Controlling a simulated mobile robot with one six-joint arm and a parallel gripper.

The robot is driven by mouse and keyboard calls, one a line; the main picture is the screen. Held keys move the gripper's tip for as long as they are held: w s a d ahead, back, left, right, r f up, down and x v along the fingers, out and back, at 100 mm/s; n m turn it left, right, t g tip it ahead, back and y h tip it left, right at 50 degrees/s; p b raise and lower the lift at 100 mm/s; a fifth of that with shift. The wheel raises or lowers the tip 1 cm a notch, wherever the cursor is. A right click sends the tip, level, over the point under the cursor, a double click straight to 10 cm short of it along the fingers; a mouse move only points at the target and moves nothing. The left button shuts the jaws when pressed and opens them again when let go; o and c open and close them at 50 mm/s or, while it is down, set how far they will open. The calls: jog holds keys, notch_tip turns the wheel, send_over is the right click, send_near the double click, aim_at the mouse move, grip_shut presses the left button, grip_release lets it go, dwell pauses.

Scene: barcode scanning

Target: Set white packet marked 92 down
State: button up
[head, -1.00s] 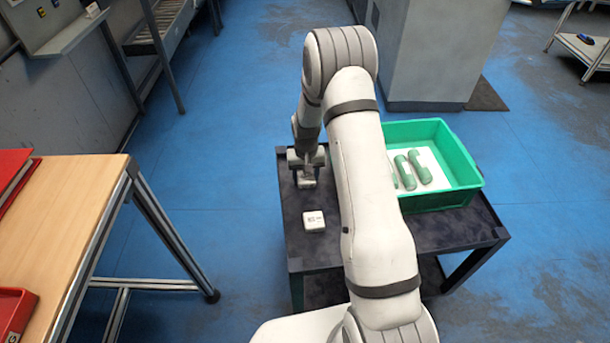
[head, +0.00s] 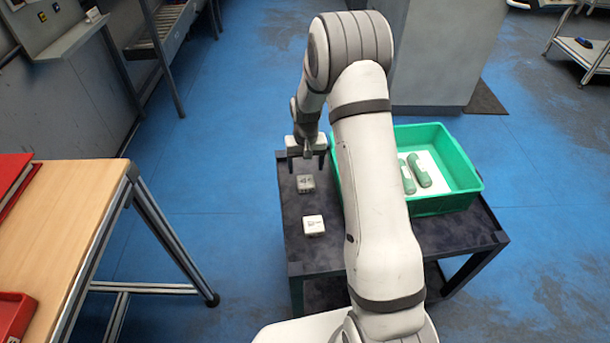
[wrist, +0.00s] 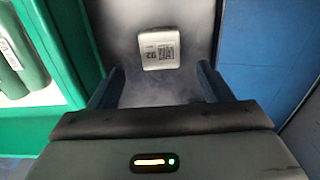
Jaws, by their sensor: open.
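The white packet marked 92 (wrist: 160,50) lies flat on the dark table, label up, in the wrist view. In the head view the packet (head: 305,184) sits near the table's far left part, looking grey in the shade. My gripper (head: 306,165) is open and empty above it, with a finger to either side. In the wrist view my gripper (wrist: 160,90) shows its two fingers apart, and the packet lies beyond them, touching neither. A second white packet (head: 314,225) lies nearer on the same table, apart from the first.
The dark table (head: 300,254) also holds a green crate (head: 455,150) with green items (head: 421,170) in it, right of my arm. A wooden bench (head: 75,195) with red trays stands at the left. Blue floor lies between bench and table.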

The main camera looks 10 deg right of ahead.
aim_at(306, 181)
jog(key=s+r+t, duration=0.1)
jog(key=s+r, duration=0.5)
jog(key=r, duration=0.3)
jog(key=s+r, duration=0.6)
jog(key=r, duration=0.4)
jog(key=s+r, duration=0.2)
jog(key=s, duration=0.7)
jog(key=s+r+t, duration=0.1)
jog(key=s+r, duration=0.2)
jog(key=s, duration=0.5)
jog(key=shift+s+n, duration=0.4)
notch_tip(306, 181, up, 6)
jog(key=p, duration=0.6)
jog(key=shift+s+r+t, duration=0.15)
jog(key=shift+r+t, duration=0.05)
jog(key=shift+t, duration=0.1)
